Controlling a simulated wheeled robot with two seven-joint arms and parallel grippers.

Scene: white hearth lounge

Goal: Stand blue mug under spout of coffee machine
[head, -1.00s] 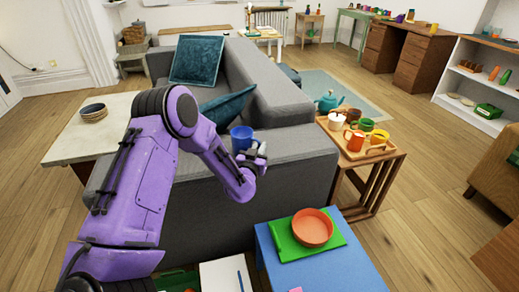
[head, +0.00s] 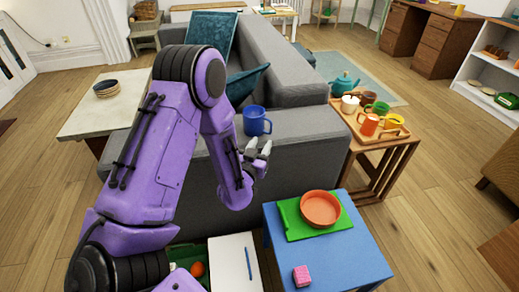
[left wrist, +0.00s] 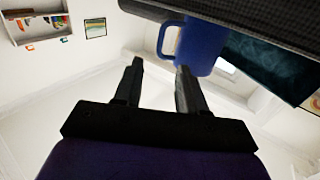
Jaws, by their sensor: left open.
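The blue mug (head: 254,121) stands upright on the end of the grey sofa, its handle to the right in the head view. My left gripper (head: 259,149) is open and empty, in front of the sofa end and just below the mug in the picture, apart from it. In the left wrist view the picture is upside down: the mug (left wrist: 205,45) shows beyond the two spread fingers (left wrist: 158,65), nearer the right-hand one, with its handle toward the gap. I see no coffee machine in these frames. My right gripper is not in view.
The grey sofa (head: 300,135) stands close ahead of my arm. A wooden side table holds a tray (head: 360,130) of several mugs. A pale table (head: 98,122) stands left.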

